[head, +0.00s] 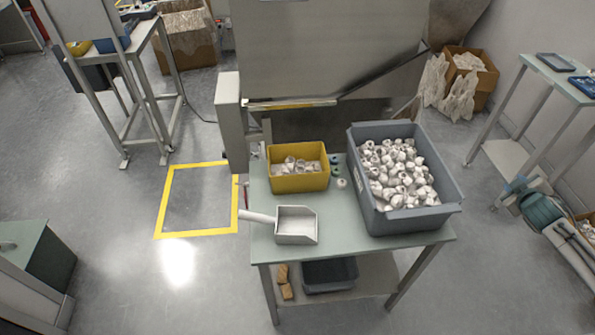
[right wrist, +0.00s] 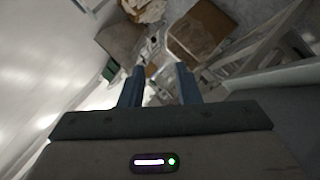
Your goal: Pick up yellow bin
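The yellow bin (head: 299,184) stands upright on the green-topped table (head: 262,236) in the head view, left of the large grey bin. It holds several whitish, clear-looking pieces. My right gripper (right wrist: 160,84) shows in the right wrist view with its two blue fingers apart and nothing between them. It is away from the yellow bin, which is not visible in that view. Neither gripper shows in the head view.
The grey bin (head: 408,222) full of white caps fills the table's right side. A white scoop (head: 297,226) lies in front of the yellow bin, its handle past the left edge. Small green and white caps (head: 337,172) lie between the bins. A large machine (head: 330,45) stands behind.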

